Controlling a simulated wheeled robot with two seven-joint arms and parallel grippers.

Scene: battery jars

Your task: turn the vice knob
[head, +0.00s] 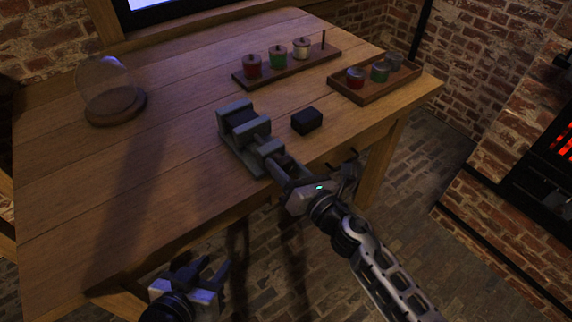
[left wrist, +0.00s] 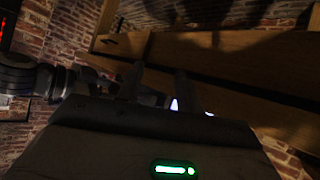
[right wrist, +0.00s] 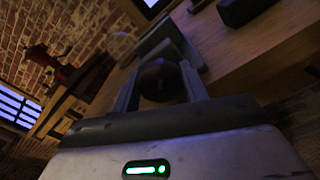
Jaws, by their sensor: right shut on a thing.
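The grey metal vice (head: 240,128) stands on the wooden table near its front edge. Its knob end points toward my right arm. In the right wrist view the dark round vice knob (right wrist: 160,80) sits between the two fingers. My right gripper (head: 283,172) is shut on the knob at the table's front edge; the vice body (right wrist: 165,40) shows just beyond. My left gripper (head: 208,272) is open and empty, low in front of the table. In the left wrist view its fingers (left wrist: 160,88) stand apart with nothing between them.
A small black block (head: 307,121) lies right of the vice. A wooden board (head: 290,69) with several coloured jars stands at the back, and a tray (head: 375,93) with more jars is at the right. A glass dome on a round base (head: 116,109) stands at the left. The table's left middle is clear.

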